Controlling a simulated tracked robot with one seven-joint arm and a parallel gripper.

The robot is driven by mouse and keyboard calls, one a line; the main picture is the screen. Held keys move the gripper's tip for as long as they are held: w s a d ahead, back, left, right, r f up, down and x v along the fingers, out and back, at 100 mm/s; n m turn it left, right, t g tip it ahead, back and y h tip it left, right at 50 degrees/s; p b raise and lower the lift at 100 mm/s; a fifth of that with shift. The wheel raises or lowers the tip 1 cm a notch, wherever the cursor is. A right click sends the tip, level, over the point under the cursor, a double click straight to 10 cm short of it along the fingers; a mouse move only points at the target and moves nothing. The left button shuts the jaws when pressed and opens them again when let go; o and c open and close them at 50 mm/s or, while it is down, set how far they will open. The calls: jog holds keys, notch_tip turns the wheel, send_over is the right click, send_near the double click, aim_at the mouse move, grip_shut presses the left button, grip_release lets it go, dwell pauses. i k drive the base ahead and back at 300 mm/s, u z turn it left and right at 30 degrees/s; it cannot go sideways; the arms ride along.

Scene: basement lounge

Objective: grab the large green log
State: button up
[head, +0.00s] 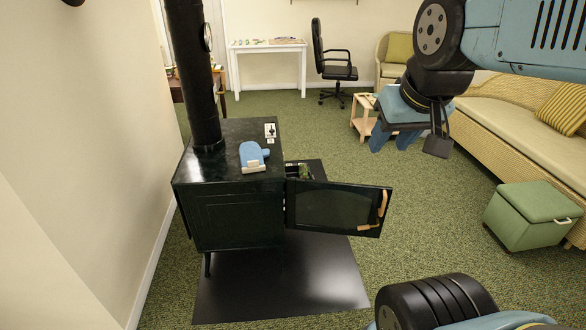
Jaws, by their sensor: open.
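A small patch of green (304,171) shows in the opening of the black stove (237,222), just behind the top of its open door. It may be the large green log, but most of it is hidden and I cannot tell its size or shape. The stove door (335,206) stands swung open to the right, with a light curved handle at its outer edge. My gripper (396,141) hangs at the upper right, well apart from the stove. It is open, and I see nothing between its fingers.
A blue oven mitt (253,157) and a small black-and-white item (270,131) lie on the stove top. A black pipe (195,75) rises from it. A green ottoman (531,215), a wicker sofa (505,125) and a low wooden table (364,119) stand right. Carpet between is clear.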

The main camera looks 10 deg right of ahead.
aim_at(303, 172)
jog(key=u, duration=0.15)
jog(key=i, duration=0.1)
jog(key=z, duration=0.25)
jog(key=k, duration=0.55)
jog(key=z, duration=0.4)
jog(key=i, duration=2.1)
jog(key=u, duration=0.75)
jog(key=i, duration=0.4)
jog(key=u, duration=0.05)
